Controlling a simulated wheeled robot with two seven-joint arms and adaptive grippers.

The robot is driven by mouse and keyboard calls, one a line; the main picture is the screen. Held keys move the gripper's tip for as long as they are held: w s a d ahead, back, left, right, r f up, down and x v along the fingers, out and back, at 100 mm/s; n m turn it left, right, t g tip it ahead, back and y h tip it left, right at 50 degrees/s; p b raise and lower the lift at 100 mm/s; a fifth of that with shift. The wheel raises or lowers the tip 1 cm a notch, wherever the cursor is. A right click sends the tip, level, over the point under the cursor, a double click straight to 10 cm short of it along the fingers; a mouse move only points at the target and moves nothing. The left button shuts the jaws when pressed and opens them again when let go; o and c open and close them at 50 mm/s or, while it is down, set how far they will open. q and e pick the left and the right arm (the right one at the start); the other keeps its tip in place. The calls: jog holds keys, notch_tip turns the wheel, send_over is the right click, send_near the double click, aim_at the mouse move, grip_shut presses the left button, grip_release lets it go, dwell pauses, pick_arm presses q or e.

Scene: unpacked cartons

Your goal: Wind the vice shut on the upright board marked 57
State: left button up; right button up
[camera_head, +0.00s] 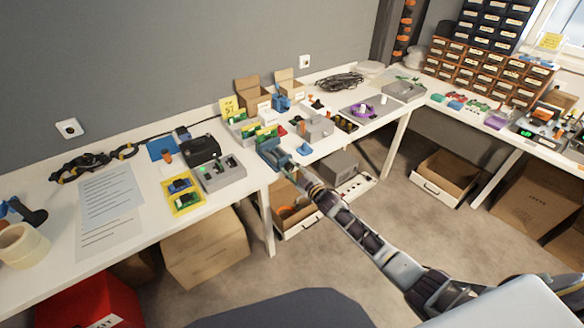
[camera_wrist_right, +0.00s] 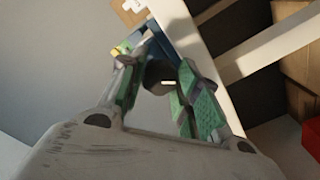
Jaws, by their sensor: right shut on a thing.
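The yellow label marked 57 (camera_head: 229,107) stands at the back of the middle table, above several green boards. A blue body, which looks like the vice (camera_head: 266,148), sits at the table's front edge; part of it also shows beyond my fingers in the right wrist view (camera_wrist_right: 160,45). My right gripper (camera_head: 281,160) reaches it from the front, with its green-padded fingers on either side of a dark rounded piece (camera_wrist_right: 159,73), probably the vice's handle. The fingers are shut on it. The jaw gap and the board in it are too small to tell. My left gripper is out of view.
A grey box (camera_head: 220,172) and yellow tray (camera_head: 184,194) lie left of the vice. A grey device (camera_head: 315,127) and a small blue item (camera_head: 304,149) are close on its right. Cartons (camera_head: 204,246) stand below the table.

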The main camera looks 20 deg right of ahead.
jog(key=m+p, duration=0.1)
jog(key=m, duration=0.2)
jog(key=shift+m, duration=0.4)
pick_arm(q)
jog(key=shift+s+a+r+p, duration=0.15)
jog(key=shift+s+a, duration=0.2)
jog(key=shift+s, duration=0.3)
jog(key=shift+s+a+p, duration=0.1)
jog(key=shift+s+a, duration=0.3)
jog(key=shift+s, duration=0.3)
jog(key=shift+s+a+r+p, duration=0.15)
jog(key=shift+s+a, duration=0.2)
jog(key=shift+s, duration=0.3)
pick_arm(e)
jog(key=shift+f+m, duration=0.1)
jog(key=shift+m, duration=1.5)
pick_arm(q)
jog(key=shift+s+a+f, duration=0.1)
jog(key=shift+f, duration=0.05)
pick_arm(e)
jog(key=o, duration=1)
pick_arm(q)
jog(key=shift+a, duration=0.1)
pick_arm(e)
jog(key=shift+v, duration=0.9)
jog(key=v, duration=1)
